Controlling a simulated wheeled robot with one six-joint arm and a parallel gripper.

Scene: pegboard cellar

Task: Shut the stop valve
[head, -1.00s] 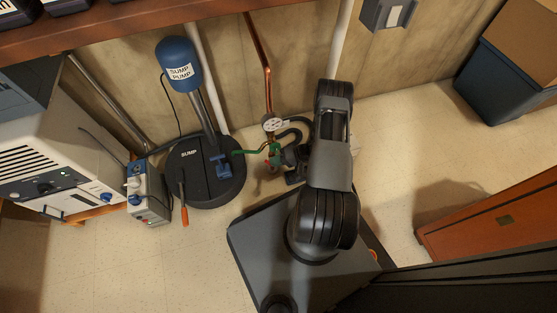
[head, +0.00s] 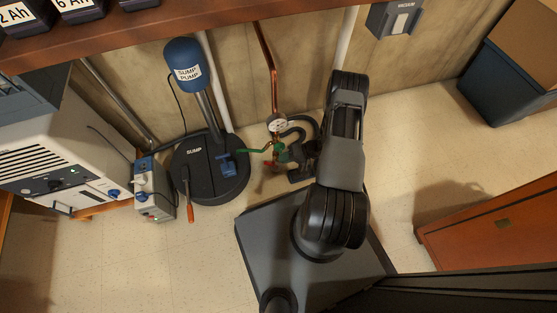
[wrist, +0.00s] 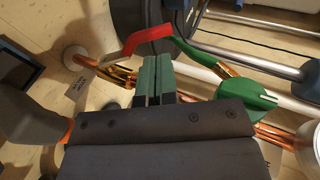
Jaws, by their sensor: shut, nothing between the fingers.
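The stop valve has a red lever (wrist: 150,40) on a pale arm, which runs to a brass body (wrist: 118,76) on a copper pipe in the wrist view. In the head view a small red part (head: 268,163) shows low beside the gauge, partly hidden by my arm. My gripper (wrist: 158,60) is shut and empty, its two green fingers side by side. The fingertips lie just below the red lever in the wrist picture; I cannot tell whether they touch it.
A green handle (wrist: 200,52) and a round green part (wrist: 246,98) sit right of the lever. The black sump lid (head: 208,180) lies to the left. A small tag (wrist: 84,82) hangs by the brass body.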

